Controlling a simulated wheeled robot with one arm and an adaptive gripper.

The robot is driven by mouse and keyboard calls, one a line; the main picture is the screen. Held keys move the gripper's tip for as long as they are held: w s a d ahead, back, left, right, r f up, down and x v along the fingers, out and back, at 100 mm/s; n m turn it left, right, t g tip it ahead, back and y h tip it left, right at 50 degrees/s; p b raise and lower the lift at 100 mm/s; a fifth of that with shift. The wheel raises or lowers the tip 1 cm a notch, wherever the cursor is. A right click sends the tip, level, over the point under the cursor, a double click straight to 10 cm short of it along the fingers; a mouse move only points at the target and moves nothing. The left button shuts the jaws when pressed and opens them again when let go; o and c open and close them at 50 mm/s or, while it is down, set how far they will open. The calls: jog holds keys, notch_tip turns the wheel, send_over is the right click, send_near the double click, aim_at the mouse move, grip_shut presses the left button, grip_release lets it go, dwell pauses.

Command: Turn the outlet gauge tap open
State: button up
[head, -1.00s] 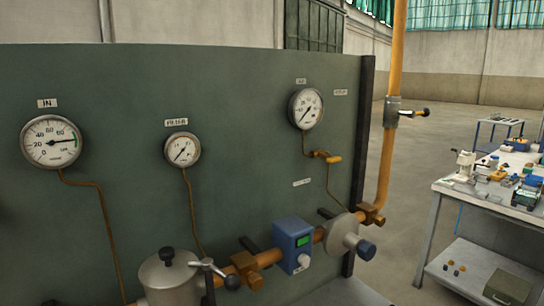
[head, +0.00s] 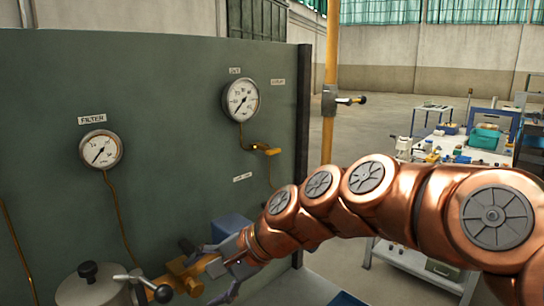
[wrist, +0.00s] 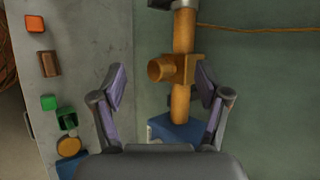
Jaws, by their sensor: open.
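The outlet gauge tap (head: 265,149) is a small yellow-handled tap on the thin pipe just below the OUT gauge (head: 240,99). Its handle points to the right, slightly downward, in the head view. My gripper (head: 214,272) is open and empty, low in front of the panel, below and left of the tap and apart from it. In the wrist view, my open fingers (wrist: 161,88) frame an orange pipe with a brass fitting (wrist: 172,69). I cannot make out the tap in the wrist view.
The FILTER gauge (head: 101,149) is on the green panel (head: 165,85). A metal pot (head: 90,288) with a lever stands at lower left. A blue meter box (head: 232,226) is partly hidden behind my arm. A cluttered workbench (head: 455,150) stands at right. Coloured blocks show at left in the wrist view.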

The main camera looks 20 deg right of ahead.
aim_at(276, 151)
jog(key=w+d+r+m+t, duration=0.2)
jog(key=w+d+r+m, duration=0.1)
jog(key=w+d, duration=0.1)
jog(key=w+d+r+m+t+y, duration=0.1)
jog(key=w+d+r+m+t, duration=0.1)
jog(key=w+d+r+m, duration=0.2)
jog(key=w+d+r+m+t, duration=0.3)
jog(key=w+r+m, duration=0.1)
jog(key=w, duration=0.1)
jog(key=shift+w+d+b, duration=0.3)
jog(key=shift+w+d, duration=0.1)
jog(key=w+d+r+m+t+h, duration=0.1)
jog(key=w+d+m+t, duration=0.15)
jog(key=d+m, duration=0.4)
jog(key=w+d+r+m+t+h, duration=0.2)
jog(key=w+d+m, duration=0.1)
jog(key=d, duration=0.6)
jog(key=shift+y, duration=0.3)
jog(key=shift+p+x, duration=0.75)
jog(key=shift+x, duration=3)
jog(key=c, duration=1.2)
